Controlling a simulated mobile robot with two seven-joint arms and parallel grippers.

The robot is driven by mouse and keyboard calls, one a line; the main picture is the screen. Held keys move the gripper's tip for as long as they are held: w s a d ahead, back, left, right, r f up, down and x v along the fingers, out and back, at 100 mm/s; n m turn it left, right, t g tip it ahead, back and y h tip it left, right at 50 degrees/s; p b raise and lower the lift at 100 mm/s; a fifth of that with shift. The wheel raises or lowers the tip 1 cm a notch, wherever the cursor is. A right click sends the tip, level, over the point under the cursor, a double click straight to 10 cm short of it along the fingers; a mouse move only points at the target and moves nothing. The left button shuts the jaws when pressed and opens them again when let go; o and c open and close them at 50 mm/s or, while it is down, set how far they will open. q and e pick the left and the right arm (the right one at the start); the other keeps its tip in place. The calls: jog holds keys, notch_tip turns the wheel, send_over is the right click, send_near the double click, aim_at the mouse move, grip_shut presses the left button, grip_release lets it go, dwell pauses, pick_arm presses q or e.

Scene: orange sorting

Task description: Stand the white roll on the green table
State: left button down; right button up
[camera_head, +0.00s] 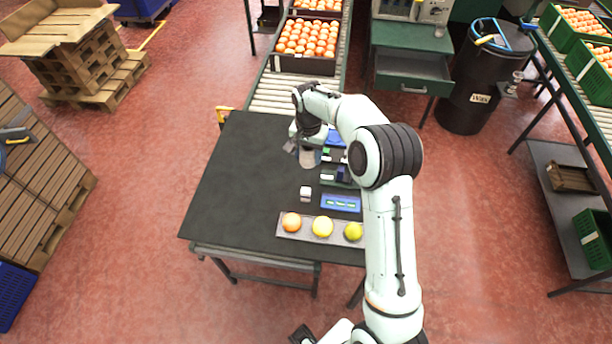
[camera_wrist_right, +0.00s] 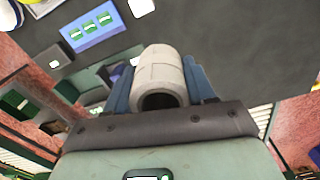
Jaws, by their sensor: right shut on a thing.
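The white roll (camera_wrist_right: 163,72) shows in the right wrist view, between the two blue fingers of my right gripper (camera_wrist_right: 165,85). Its hollow dark end faces the camera. My right gripper (camera_head: 309,156) is shut on it. In the head view the roll (camera_head: 311,158) is partly covered by my gripper, over the black table (camera_head: 240,175). The green table (camera_head: 400,38), with a drawer, stands at the back right. A dark part of what seems to be my left gripper (camera_head: 303,335) shows at the bottom edge; its jaws cannot be made out.
A grey tray (camera_head: 262,226) with several fruits lies along the black table's front. A conveyor (camera_head: 273,92) with orange crates is at the back. A black barrel (camera_head: 468,100) stands beside the green table.

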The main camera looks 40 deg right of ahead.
notch_tip(320, 180, down, 12)
jog(key=shift+w+r, duration=0.15)
jog(key=shift+r, duration=0.1)
dwell(0.3)
jog(key=o, duration=1)
jog(key=shift+f, duration=0.1)
jog(key=shift+o, duration=0.2)
